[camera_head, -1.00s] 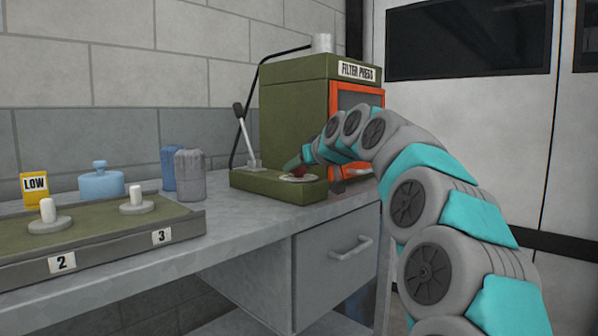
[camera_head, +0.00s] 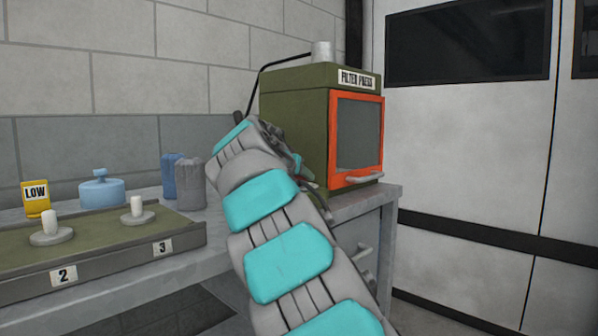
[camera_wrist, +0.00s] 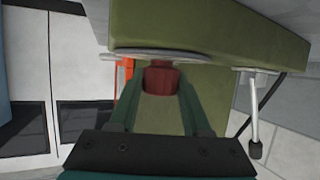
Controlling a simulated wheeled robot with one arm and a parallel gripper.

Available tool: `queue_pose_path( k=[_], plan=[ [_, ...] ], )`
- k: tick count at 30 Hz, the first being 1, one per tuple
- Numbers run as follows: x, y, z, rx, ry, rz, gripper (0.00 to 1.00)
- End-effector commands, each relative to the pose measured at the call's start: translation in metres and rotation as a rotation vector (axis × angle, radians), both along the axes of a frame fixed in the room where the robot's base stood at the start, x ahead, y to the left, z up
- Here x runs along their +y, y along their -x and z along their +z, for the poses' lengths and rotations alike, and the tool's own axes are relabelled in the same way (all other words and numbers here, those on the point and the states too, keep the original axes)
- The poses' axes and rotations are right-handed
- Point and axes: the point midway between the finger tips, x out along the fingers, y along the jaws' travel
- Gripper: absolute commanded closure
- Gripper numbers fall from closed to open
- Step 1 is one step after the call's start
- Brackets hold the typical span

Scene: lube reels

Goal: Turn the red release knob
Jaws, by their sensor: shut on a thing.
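The red release knob (camera_wrist: 161,76) shows in the wrist view, against a pale round plate (camera_wrist: 150,54) on the olive green base (camera_wrist: 215,38). My gripper (camera_wrist: 159,92) has its two green fingers on either side of the knob and is shut on it. How far the knob is turned cannot be told.
A lever (camera_wrist: 254,115) stands on the base beside the knob. On the left are a green tray (camera_head: 100,238) with white-pegged discs, a yellow LOW box (camera_head: 36,197), a blue canister (camera_head: 101,191) and blue and grey rolls (camera_head: 190,185). A drawer lies below the bench.

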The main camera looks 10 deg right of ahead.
Motion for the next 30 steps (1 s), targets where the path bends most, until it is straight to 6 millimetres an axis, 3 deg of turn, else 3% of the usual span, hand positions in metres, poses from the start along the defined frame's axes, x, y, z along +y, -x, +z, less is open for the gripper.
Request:
queue_pose_path(
  k=[12,30],
  plan=[
    [0.0013,-0.0013,0.0028,0.001,-0.002,-0.214,1.00],
    [0.0006,-0.0007,0.0009,0.001,-0.001,-0.374,1.00]
  ],
)
